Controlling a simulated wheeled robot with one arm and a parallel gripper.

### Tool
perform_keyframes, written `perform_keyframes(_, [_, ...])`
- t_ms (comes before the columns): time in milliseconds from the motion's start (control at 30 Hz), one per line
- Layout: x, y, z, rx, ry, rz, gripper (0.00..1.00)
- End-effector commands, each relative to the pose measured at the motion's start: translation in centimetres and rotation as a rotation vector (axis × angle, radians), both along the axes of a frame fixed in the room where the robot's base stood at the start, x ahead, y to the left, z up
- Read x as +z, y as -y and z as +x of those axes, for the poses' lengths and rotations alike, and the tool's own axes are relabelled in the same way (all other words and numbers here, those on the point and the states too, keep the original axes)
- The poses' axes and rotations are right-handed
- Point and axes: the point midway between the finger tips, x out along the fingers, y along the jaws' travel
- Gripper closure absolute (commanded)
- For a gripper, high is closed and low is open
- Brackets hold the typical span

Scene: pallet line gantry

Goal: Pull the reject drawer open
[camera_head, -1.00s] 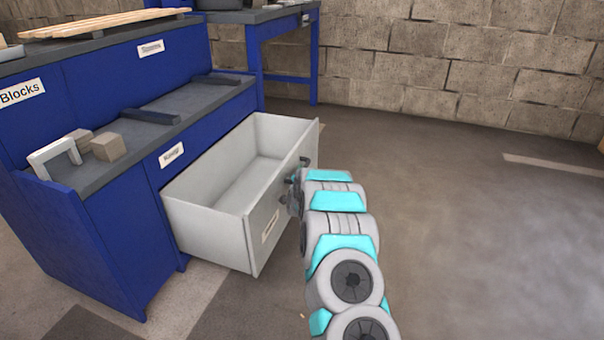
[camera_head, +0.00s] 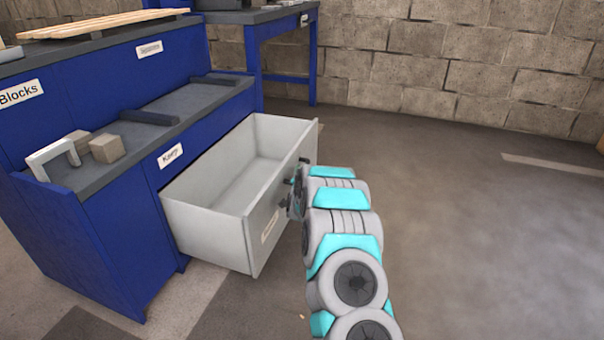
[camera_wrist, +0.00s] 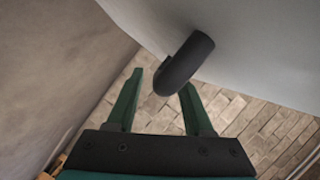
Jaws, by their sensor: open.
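The light grey drawer (camera_head: 203,226) stands pulled well out of the blue cabinet, and its inside is empty. It has a label (camera_head: 270,225) on its front. A dark bar handle (camera_wrist: 186,65) projects from the pale drawer front in the wrist view. My gripper (camera_wrist: 162,80) is open there, with its green fingers pointing at the handle. In the head view my gripper (camera_head: 296,192) is close to the drawer front, partly hidden by my arm.
The blue cabinet (camera_head: 92,240) carries grey blocks (camera_head: 107,147), a white arch-shaped piece (camera_head: 52,157) and dark bars (camera_head: 150,116) on its ledge. A wooden pallet (camera_head: 100,24) lies on top. A blue table (camera_head: 251,50) stands behind. The floor (camera_head: 460,220) to the right is clear.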

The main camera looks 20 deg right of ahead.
Motion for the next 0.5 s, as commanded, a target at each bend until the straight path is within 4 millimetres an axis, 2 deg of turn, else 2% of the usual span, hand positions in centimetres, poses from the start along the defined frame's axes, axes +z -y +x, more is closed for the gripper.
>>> perform_keyframes(300, [1.0, -1.1, -3.8, -0.001, 0.0, 0.0, 0.48])
perform_keyframes(500, [1.2, -1.4, -5.1, -0.002, 0.001, -0.001, 0.48])
